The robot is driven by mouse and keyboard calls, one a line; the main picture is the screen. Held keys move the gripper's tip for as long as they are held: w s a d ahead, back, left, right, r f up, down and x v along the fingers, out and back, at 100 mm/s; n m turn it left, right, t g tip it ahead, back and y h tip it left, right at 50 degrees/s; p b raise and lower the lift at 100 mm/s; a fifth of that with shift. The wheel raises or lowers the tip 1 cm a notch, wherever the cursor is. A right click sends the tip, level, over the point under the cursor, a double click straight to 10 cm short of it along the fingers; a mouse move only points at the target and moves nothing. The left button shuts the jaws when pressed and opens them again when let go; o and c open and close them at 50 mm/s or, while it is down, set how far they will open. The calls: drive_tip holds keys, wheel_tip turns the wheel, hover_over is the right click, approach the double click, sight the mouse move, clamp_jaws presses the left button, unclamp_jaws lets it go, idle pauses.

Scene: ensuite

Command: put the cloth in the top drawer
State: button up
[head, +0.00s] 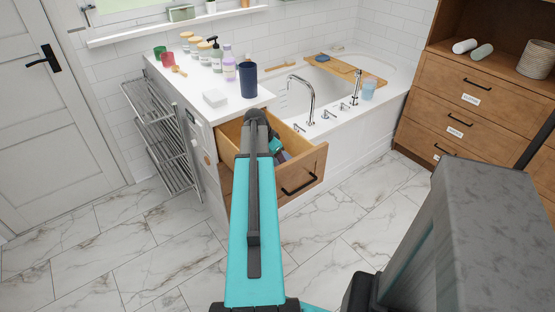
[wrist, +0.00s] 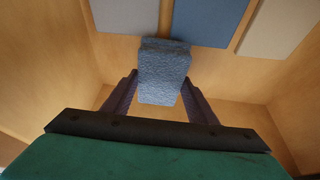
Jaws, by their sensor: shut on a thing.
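The cloth (wrist: 163,75) is a blue, textured, folded piece between my gripper's two dark fingers in the wrist view. My gripper (wrist: 158,92) is shut on it, inside the open drawer. The drawer (head: 313,165) is wooden with a black handle and is pulled out from under the white counter in the head view. Its pale wooden walls and floor (wrist: 50,70) surround the gripper in the wrist view. In the head view my arm hides part of the drawer, and the cloth cannot be made out clearly. Whether the cloth touches the drawer floor is unclear.
Flat grey and blue pieces, including a blue one (wrist: 208,20), lie at the top of the wrist view in the drawer. Bottles and a dark blue cup (head: 248,80) stand on the counter (head: 190,82). A bathtub (head: 375,70) is right, a towel rack (head: 160,135) left.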

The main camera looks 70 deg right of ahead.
drive_tip(key=shift+f, duration=0.1)
drive_tip(key=o, duration=1.1)
drive_tip(key=shift+r+p, duration=0.5)
drive_tip(key=shift+r, duration=0.25)
drive_tip(key=shift+b+v, duration=0.7)
drive_tip(key=shift+v, duration=5.15)
drive_tip(key=shift+a, duration=0.1)
